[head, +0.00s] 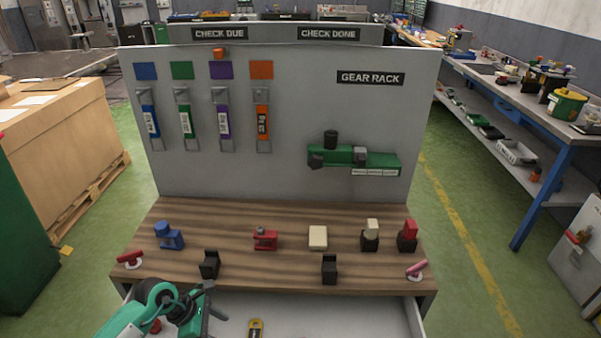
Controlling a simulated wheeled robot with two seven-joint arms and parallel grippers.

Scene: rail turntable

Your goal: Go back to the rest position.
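My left gripper (213,300) is at the bottom left, at the end of a green and black arm. Its two dark fingers stand apart with nothing visible between them. It is over the left part of an open, light grey drawer (340,315), near the front edge of the wooden bench top (290,222). My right gripper is not in view.
On the bench stand a blue device (168,236), a red device (265,238), a cream block (318,237) and black holders. Behind rises a grey panel (290,170) with hanging coloured tools and a green gear rack piece (355,159).

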